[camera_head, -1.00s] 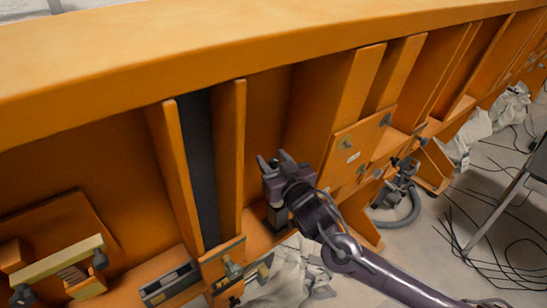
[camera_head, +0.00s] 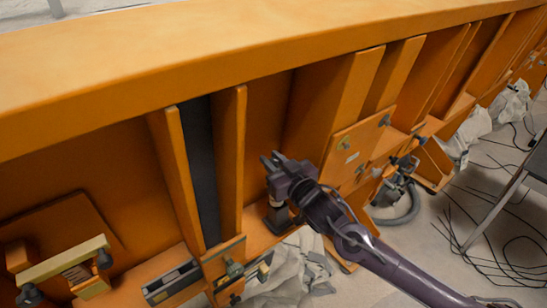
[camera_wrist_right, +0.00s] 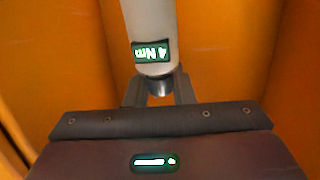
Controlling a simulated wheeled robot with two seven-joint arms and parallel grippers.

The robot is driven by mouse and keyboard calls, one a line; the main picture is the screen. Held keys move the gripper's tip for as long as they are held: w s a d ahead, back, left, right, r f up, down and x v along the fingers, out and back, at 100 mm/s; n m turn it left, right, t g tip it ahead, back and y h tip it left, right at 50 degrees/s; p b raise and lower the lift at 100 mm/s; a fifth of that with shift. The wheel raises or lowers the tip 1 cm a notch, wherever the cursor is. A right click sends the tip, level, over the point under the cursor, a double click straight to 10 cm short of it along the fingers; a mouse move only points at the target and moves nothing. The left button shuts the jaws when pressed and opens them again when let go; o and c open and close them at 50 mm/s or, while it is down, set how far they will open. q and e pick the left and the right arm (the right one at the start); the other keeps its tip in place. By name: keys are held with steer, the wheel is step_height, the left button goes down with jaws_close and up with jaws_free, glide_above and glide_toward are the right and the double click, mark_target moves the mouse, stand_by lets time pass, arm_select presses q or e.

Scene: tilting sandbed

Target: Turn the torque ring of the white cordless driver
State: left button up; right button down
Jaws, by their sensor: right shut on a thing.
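In the right wrist view the white driver (camera_wrist_right: 152,25) is a pale cylinder coming in from the top, with a green label reading "4 Nm" upside down. Its lower end narrows to a dark grey collar (camera_wrist_right: 159,86). My right gripper (camera_wrist_right: 158,95) is shut on this collar, one finger on either side. In the head view my right gripper (camera_head: 274,162) is in front of the orange bay, and its hand hides most of the driver. A dark block (camera_head: 278,219) shows just below it, perhaps the driver's foot. My left gripper is out of view.
Orange upright ribs (camera_head: 231,165) and a wide orange top beam (camera_head: 250,50) frame the bay closely. A clamp-like fixture (camera_head: 65,268) is at lower left. Crumpled grey sheeting (camera_head: 290,275) lies below. Cables and a hose (camera_head: 405,210) lie on the floor at right.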

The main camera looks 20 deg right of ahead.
mark_target(277, 165)
stand_by(0.3)
steer(key=c, duration=1.3)
jaws_free()
steer(key=shift+o, duration=0.2)
steer(key=shift+s+d+f+b, duration=0.1)
steer(key=shift+s+f+b, duration=0.15)
steer(key=shift+s, duration=0.3)
steer(key=b+v, duration=0.1)
steer(key=v, duration=0.4)
steer(key=shift+s+d+r+b, duration=0.1)
steer(key=shift+s+d+b, duration=0.05)
steer(key=shift+b, duration=0.25)
steer(key=shift+s+d+r, duration=0.15)
steer(key=shift+s, duration=0.55)
